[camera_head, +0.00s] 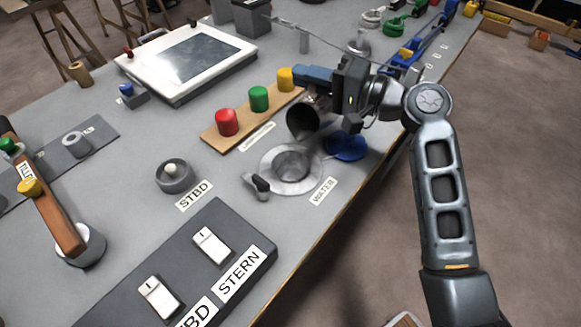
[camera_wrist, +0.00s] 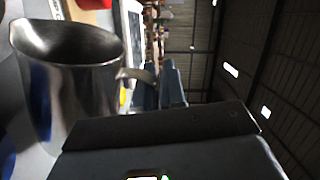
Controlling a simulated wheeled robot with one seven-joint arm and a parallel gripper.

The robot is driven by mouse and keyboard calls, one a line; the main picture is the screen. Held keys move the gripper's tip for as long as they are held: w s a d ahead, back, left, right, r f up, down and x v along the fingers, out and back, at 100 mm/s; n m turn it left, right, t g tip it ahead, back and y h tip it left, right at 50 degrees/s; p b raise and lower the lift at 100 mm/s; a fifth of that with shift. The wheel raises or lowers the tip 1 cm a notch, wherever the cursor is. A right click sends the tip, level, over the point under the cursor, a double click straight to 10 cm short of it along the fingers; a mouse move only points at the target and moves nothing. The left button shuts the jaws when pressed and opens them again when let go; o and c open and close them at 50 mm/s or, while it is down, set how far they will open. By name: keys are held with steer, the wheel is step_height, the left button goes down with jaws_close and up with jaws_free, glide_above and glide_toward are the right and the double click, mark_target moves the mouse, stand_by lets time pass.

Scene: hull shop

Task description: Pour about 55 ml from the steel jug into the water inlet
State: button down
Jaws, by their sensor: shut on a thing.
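The steel jug (camera_head: 301,121) is held in the air above the bench, just behind the water inlet, with its mouth tilted toward the lower left. My gripper (camera_head: 318,84) is shut on the jug's handle, which shows in the wrist view beside the steel jug (camera_wrist: 75,75). The water inlet (camera_head: 293,172) is a round grey funnel-like opening on a flange, by the label reading WATER. A blue round lid (camera_head: 346,146) lies beside the inlet, to its right. I cannot see any stream or the liquid inside the jug.
Red (camera_head: 226,122), green (camera_head: 259,99) and yellow knobs stand on a wooden board behind the inlet. A dark switch panel (camera_head: 225,215) marked STERN is at the front. A small lever (camera_head: 257,185) sits at the flange's left edge. The bench edge runs close on the right.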

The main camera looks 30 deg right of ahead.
mark_target(299, 101)
steer(key=shift+s+a+f+n+b, duration=0.1)
steer(key=shift+s+a+n+b, duration=0.1)
steer(key=shift+a+n+b, duration=0.15)
steer(key=shift+s+a+f+n+b, duration=0.2)
steer(key=shift+s+a+n+b, duration=0.2)
steer(key=shift+a, duration=0.25)
steer(key=shift+s+a+f+n+b, duration=0.15)
steer(key=shift+s+a+n+b, duration=0.15)
steer(key=shift+a, duration=0.3)
steer(key=shift+r, duration=0.1)
steer(key=shift+w+n, duration=0.1)
steer(key=shift+n, duration=0.15)
steer(key=shift+s+a+r+n+b, duration=0.2)
steer(key=shift+s+a+n+b, duration=0.1)
steer(key=shift+a+n, duration=0.2)
steer(key=shift+s+a+r+n+b, duration=0.2)
steer(key=shift+a+n+b, duration=0.15)
steer(key=shift+n, duration=0.15)
stand_by(1.6)
